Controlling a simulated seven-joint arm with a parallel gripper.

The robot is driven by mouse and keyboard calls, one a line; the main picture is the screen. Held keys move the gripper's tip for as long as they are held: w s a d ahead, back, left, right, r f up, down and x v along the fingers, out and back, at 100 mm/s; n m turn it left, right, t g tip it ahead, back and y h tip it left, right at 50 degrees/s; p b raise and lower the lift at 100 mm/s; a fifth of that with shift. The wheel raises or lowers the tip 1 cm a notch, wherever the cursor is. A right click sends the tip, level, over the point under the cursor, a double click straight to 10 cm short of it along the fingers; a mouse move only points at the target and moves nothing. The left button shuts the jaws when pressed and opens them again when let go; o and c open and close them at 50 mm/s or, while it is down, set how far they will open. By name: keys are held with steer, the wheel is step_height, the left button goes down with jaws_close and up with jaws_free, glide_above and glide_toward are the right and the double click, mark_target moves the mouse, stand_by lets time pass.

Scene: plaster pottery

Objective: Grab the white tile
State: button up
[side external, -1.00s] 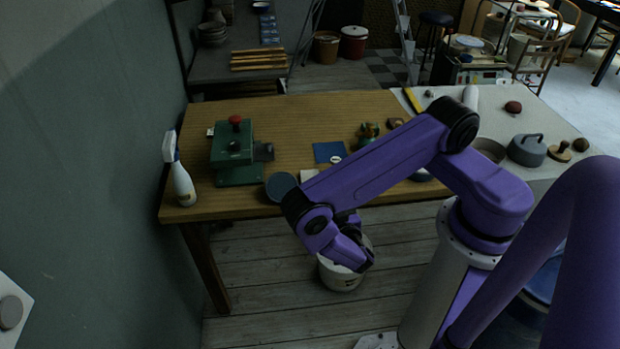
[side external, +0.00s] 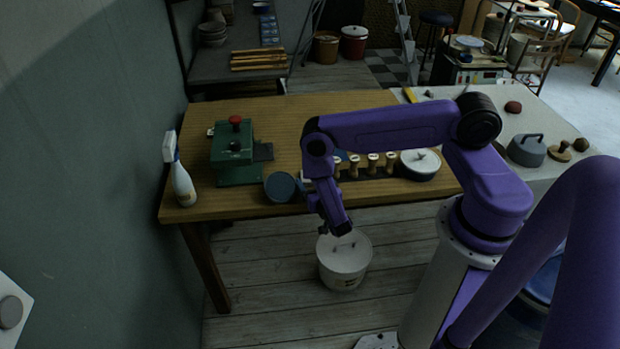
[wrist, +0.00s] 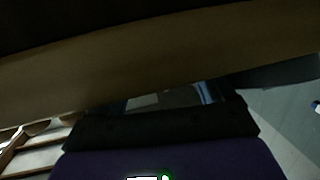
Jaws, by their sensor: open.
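A small white tile (side external: 307,175) lies on the wooden table near its front edge. My arm hides most of it in the side view. My gripper (side external: 335,229) hangs in front of the table edge, low and to the right of the tile, over the floor and the white bucket. It is open, and I see nothing held in it. A blue tile (side external: 341,155) lies farther back, mostly behind my arm. The wrist view is dark and tilted, and I cannot make out the white tile there.
The wooden table (side external: 290,120) has its front edge close behind my gripper. A round blue-grey disc (side external: 281,187) lies left of the white tile. Stamps in a dark rack (side external: 373,164) and a lidded white pot (side external: 420,164) stand right. A white bucket (side external: 344,262) is below.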

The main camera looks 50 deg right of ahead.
steer(key=shift+x, duration=1.15)
steer(key=c, duration=0.9)
steer(key=shift+r, duration=0.15)
